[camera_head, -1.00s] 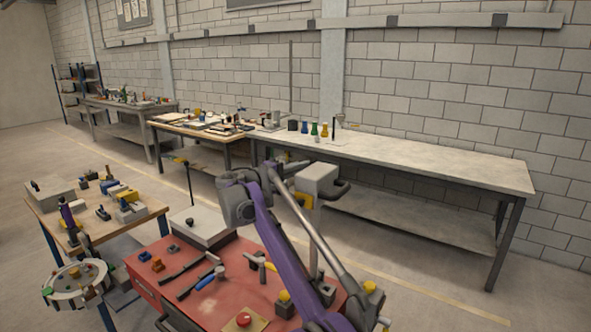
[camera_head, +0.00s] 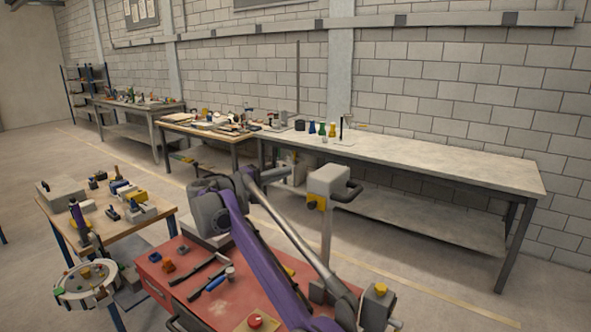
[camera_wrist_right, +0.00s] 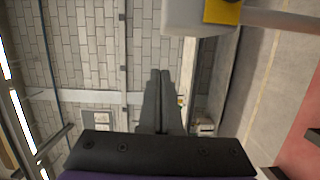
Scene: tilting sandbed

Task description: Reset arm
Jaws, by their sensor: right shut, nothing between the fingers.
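My right arm (camera_head: 255,250), purple and grey, rises from the bottom of the head view over a red-topped bench (camera_head: 155,272). Its bulky grey joint (camera_head: 207,200) is near the picture's middle, in front of a pale case.
A pale post-mounted unit (camera_head: 327,180) with a yellow part stands just right of the arm; its yellow part (camera_wrist_right: 222,11) also shows in the wrist view. A red button (camera_head: 255,321) and tools lie on the bench. A long workbench (camera_head: 440,160) lines the wall.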

